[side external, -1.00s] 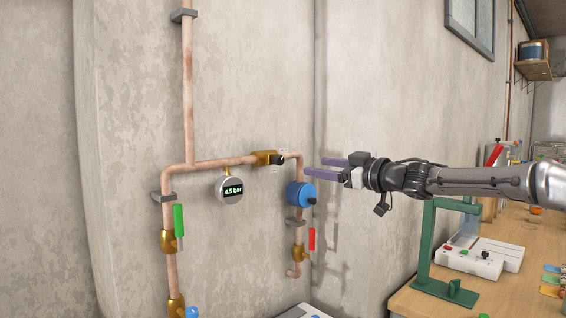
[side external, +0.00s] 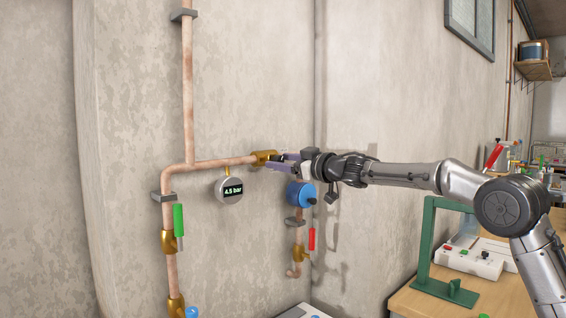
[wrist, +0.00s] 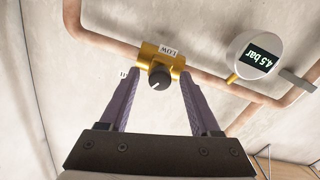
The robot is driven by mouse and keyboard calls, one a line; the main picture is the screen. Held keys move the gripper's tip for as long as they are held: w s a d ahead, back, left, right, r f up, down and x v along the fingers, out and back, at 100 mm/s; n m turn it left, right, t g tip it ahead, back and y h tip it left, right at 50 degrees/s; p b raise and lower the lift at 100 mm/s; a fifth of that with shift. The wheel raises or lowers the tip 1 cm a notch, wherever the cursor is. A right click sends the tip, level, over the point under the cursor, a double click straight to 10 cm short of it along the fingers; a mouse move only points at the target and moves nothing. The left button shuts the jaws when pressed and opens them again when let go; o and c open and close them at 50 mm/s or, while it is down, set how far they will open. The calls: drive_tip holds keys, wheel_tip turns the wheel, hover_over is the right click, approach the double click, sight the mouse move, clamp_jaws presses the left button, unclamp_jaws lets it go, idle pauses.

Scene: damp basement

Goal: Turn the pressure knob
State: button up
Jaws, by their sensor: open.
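The pressure knob is a small black dial (wrist: 159,78) with a light pointer mark, on a brass valve body (wrist: 178,62) with a label reading LOW. In the side view the brass body (side external: 262,157) sits on the copper pipe, and the knob is mostly hidden by my fingers. My gripper (side external: 272,163) is open, with its purple fingers reaching to the valve. In the wrist view the fingers (wrist: 158,85) stand on either side of the knob, with gaps between them and it. The round gauge (side external: 229,189) reads 4.5 bar; it also shows in the wrist view (wrist: 257,56).
A blue round fitting (side external: 298,194) is just below my gripper. A red-handled valve (side external: 312,239) and a green-handled valve (side external: 178,221) are on the pipes. A wooden bench (side external: 413,302) with a green frame (side external: 428,235) stands at the right.

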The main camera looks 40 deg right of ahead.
drive_tip(key=shift+c, duration=0.3)
clamp_jaws()
drive_tip(key=shift+n, duration=0.4)
drive_tip(key=n, duration=0.2)
drive_tip(key=shift+n, duration=0.4)
drive_tip(key=n, duration=0.4)
drive_tip(key=shift+n, duration=0.3)
drive_tip(key=n, duration=0.4)
drive_tip(key=shift+n, duration=2.2)
